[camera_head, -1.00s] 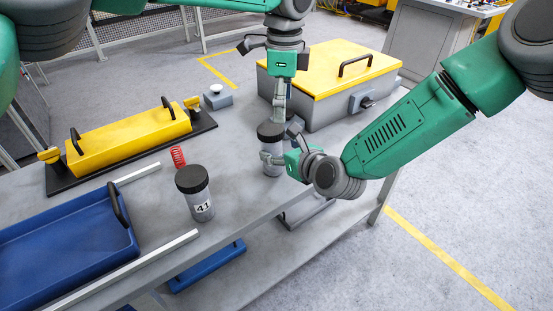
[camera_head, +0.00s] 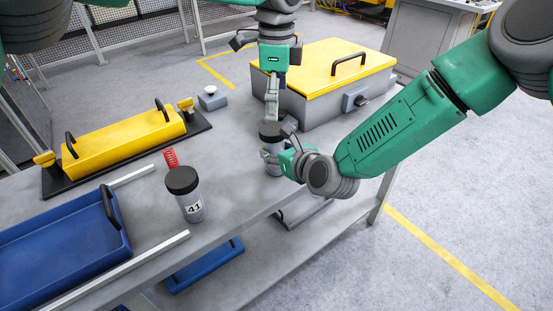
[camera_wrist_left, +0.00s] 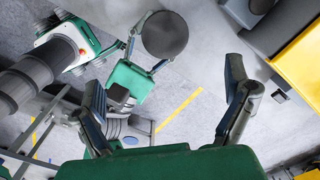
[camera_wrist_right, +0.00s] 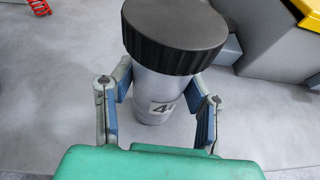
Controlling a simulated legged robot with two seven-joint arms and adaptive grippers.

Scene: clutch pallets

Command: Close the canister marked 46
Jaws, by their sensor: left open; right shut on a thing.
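A grey canister with a black lid (camera_head: 269,133) stands upright on the table. In the right wrist view its black lid (camera_wrist_right: 175,36) sits on top, and its label (camera_wrist_right: 161,108) shows a "4" with the second digit hidden. My right gripper (camera_head: 273,156) is shut around its body from the right. My left gripper (camera_head: 268,100) is open, pointing down above and behind the lid. In the left wrist view the lid (camera_wrist_left: 165,35) lies beyond the open fingers, apart from them. Whether the lid is fully seated I cannot tell.
A second black-lidded canister marked 41 (camera_head: 186,195) stands at the left, beside a red spring (camera_head: 170,158). A yellow-lidded grey box (camera_head: 318,98) stands close behind. A blue tray (camera_head: 60,250) and a yellow handled block (camera_head: 122,140) are at the left.

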